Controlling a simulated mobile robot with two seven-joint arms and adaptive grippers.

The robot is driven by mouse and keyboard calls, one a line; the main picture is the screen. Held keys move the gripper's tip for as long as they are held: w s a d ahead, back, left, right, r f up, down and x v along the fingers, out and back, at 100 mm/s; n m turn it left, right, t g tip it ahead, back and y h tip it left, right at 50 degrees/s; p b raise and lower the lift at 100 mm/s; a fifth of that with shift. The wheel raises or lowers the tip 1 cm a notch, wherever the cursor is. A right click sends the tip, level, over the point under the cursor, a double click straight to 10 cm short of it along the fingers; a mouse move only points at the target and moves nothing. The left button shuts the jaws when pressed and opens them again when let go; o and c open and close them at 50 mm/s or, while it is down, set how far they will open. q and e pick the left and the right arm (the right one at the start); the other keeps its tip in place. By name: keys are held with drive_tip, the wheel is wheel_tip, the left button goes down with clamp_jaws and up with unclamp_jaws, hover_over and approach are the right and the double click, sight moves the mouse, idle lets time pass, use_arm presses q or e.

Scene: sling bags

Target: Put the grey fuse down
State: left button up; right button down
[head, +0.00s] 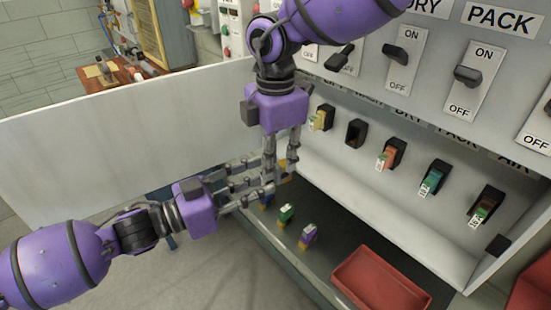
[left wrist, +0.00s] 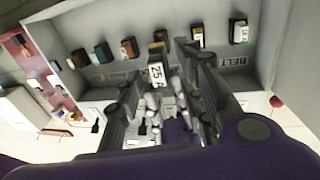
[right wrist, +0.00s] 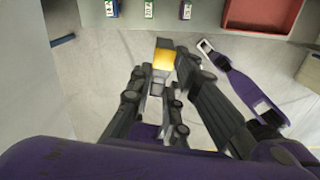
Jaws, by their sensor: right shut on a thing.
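A fuse (left wrist: 156,73) with a white label reading about 25 A shows between the fingers in the left wrist view. Its yellow end (right wrist: 164,58) shows in the right wrist view, and a yellow bit shows in the head view. My right gripper (head: 281,176), reaching down from the top, is shut on it above the dark shelf. My left gripper (head: 266,178) comes in from the left, its fingers spread apart close beside the right fingers. Fingers overlap in the head view and hide most of the fuse, so its grey part is hard to make out.
Green (head: 286,212) and purple (head: 308,235) fuses stand on the dark shelf (head: 335,255), with a blue one near my fingers. A red tray (head: 380,282) lies to the right. The sloped panel has several filled holders and one empty holder (head: 355,134). An open white door (head: 110,135) stands left.

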use_arm(q)
drive_tip(key=v, duration=1.1)
drive_tip(key=s+a+f+n+y, duration=0.2)
drive_tip(key=s+f+n+y, duration=0.2)
drive_tip(key=f, duration=0.9)
drive_tip(key=s+a+f+n+y, duration=0.3)
drive_tip(key=s+f+y, duration=0.3)
drive_tip(key=s+f, duration=0.5)
drive_tip(key=s+a+f+n+y, duration=0.2)
drive_tip(key=s+f+n+y, duration=0.3)
drive_tip(key=f, duration=1)
drive_tip(key=s+y, duration=0.1)
drive_tip(key=s, duration=0.1)
drive_tip(key=shift+s+a, duration=0.35)
drive_tip(key=shift+a, duration=0.05)
drive_tip(key=shift+c, duration=0.5)
drive_tip(key=shift+s, duration=0.1)
